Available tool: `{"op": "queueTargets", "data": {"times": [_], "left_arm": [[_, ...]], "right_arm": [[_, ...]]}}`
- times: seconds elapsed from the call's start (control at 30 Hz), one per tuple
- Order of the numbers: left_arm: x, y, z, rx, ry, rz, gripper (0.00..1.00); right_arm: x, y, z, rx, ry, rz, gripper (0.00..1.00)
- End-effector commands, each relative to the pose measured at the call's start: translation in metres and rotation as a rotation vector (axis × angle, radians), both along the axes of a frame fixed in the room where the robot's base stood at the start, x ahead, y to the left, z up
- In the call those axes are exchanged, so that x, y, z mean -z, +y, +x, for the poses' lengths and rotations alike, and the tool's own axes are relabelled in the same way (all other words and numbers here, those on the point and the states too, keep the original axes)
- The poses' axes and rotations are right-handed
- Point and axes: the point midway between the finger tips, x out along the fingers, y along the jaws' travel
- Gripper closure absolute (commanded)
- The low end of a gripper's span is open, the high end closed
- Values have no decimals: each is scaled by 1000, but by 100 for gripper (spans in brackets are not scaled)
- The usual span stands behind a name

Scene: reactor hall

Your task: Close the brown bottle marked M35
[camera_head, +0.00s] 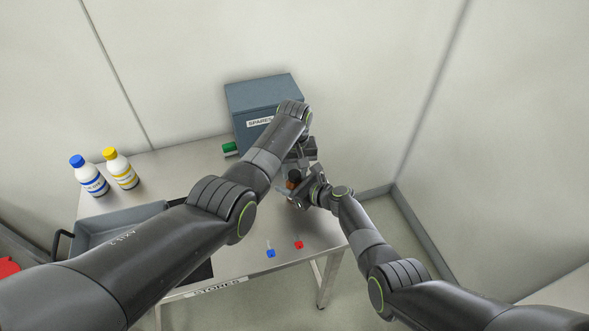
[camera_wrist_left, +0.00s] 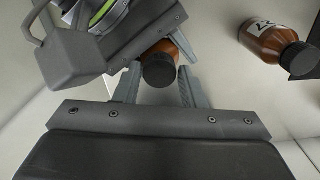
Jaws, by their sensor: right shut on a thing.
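A brown bottle (camera_wrist_left: 181,44) with a black cap (camera_wrist_left: 159,70) stands near the table's right end; its mark is hidden. It also shows small in the head view (camera_head: 291,185), partly covered by my arms. My right gripper (camera_head: 296,190) is shut on this bottle. My left gripper (camera_wrist_left: 160,78) is open, with one finger on each side of the black cap and a narrow gap at both sides. Whether the cap is screwed tight cannot be told. A second brown bottle (camera_wrist_left: 266,40) with a black cap shows at the upper right; its label is only partly seen.
A grey SPARES box (camera_head: 262,95) stands at the back, with a green item (camera_head: 230,149) beside it. Two white bottles, blue-capped (camera_head: 90,177) and yellow-capped (camera_head: 121,170), stand at the left. A grey tray (camera_head: 110,226) is front left. Small blue (camera_head: 270,253) and red (camera_head: 298,245) pieces lie in front.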

Motion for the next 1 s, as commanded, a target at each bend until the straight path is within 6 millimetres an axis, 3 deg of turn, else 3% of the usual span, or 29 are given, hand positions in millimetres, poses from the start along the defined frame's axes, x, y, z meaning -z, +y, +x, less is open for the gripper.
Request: {"op": "queueTargets", "data": {"times": [0.1, 0.37, 0.7, 1.0], "left_arm": [[0, 0, 0, -1, 0, 0, 48], [-1, 0, 0, -1, 0, 0, 48], [-39, 0, 1, -1, -3, -2, 48], [-45, 0, 0, -1, 0, -1, 48]], "right_arm": [[0, 0, 0, 1, 0, 0, 100], [0, 0, 0, 0, 0, 0, 100], [0, 0, 0, 0, 0, 0, 100], [0, 0, 0, 0, 0, 0, 100]]}}
